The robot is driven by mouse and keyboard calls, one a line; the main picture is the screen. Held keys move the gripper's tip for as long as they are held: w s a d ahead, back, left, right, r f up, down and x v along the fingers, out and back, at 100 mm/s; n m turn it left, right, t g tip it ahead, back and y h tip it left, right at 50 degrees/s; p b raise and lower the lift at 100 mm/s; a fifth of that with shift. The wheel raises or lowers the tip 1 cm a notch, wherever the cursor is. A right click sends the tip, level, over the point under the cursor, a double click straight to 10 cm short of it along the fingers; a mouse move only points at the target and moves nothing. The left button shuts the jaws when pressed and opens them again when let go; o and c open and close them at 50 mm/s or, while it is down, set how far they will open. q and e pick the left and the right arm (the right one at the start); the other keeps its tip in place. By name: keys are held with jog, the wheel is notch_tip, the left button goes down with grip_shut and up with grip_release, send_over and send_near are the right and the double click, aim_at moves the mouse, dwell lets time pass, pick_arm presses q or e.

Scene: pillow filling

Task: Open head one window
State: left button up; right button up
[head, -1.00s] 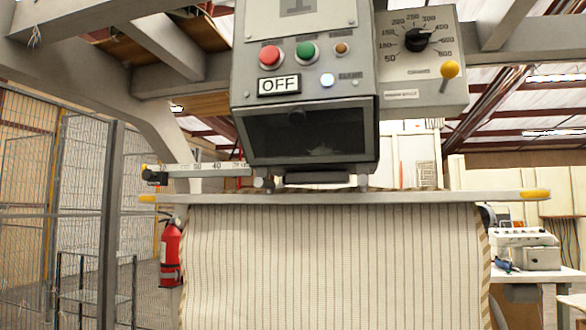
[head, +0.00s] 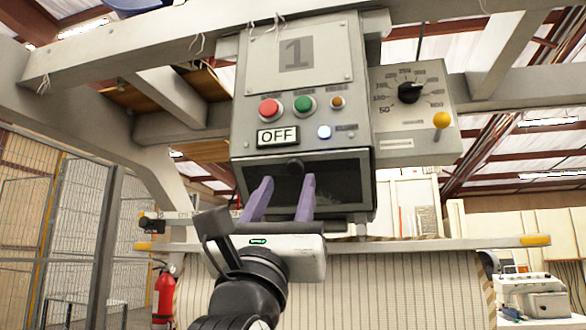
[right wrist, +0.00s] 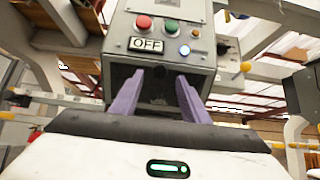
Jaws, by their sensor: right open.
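Head one is a grey box (head: 300,110) marked with a 1, hanging from the frame. Its dark window (head: 345,178) is at the lower front and looks closed, with a small round black knob (head: 293,165) at its top. My right gripper (head: 287,180) is in front of the window, with its two purple fingers pointing up. The fingers are open and empty, one on each side below the knob in the picture. In the right wrist view the open fingers (right wrist: 159,76) frame the dark window (right wrist: 150,85). I cannot tell whether they touch it. My left gripper is not in view.
Red (head: 269,109) and green (head: 304,103) buttons and an OFF sign (head: 278,137) sit above the window. A dial box (head: 412,115) with a yellow-knobbed lever is at the right. A bar (head: 450,243) with striped fabric (head: 400,290) runs below.

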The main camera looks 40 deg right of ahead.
aim_at(294, 169)
jog(key=p+x, duration=0.1)
jog(key=x, duration=0.4)
jog(key=shift+w+d+r, duration=0.15)
jog(key=shift+d+r, duration=0.05)
jog(key=shift+d, duration=0.05)
grip_shut()
